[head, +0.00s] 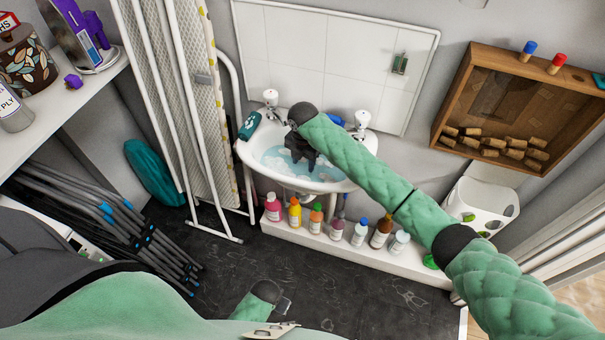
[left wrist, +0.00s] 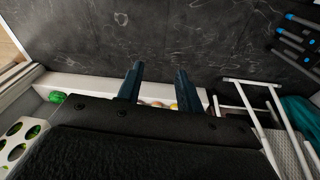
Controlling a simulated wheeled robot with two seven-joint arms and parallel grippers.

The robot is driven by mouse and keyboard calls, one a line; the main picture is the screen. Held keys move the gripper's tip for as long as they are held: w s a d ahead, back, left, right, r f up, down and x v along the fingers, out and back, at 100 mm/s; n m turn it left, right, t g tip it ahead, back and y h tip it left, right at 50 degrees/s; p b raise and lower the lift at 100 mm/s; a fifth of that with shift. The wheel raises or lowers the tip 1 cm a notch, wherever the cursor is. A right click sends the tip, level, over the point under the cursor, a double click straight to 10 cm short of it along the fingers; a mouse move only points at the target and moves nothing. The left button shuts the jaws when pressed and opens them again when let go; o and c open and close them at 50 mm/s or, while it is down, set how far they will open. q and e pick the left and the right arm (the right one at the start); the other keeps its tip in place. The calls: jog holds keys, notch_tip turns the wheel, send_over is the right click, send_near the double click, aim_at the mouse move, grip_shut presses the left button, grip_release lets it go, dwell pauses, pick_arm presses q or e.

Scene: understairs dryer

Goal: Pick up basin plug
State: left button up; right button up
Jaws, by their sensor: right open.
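The white basin (head: 243,150) stands against the wall and holds bluish water with white suds. I cannot make out the basin plug; suds and my right gripper cover part of the bowl. My right gripper (head: 301,163) points down over the middle of the basin, its dark fingers at or just above the water. It is open, and I see nothing held in it. My left gripper (head: 284,306) hangs low over the dark floor, well away from the basin. In the left wrist view its two fingers (left wrist: 160,82) stand apart with nothing between them.
Two taps (head: 270,98) stand on the basin's back edge, with a teal item (head: 249,125) at its left. Several bottles (head: 359,232) line a white ledge below. An ironing board (head: 190,90) leans at left. A wooden box (head: 510,100) with corks hangs at right.

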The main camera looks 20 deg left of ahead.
aim_at(303, 170)
jog(key=f+p, duration=0.2)
jog(key=f, duration=0.2)
jog(key=shift+a, duration=0.2)
pick_arm(q)
notch_tip(303, 170, down, 7)
jog(key=s+a, duration=0.1)
jog(key=shift+s+a+r, duration=0.15)
jog(key=shift+s+r, duration=0.05)
jog(key=shift+s, duration=0.1)
pick_arm(e)
jog(key=shift+w+f, duration=0.1)
jog(key=shift+f, duration=0.3)
grip_shut()
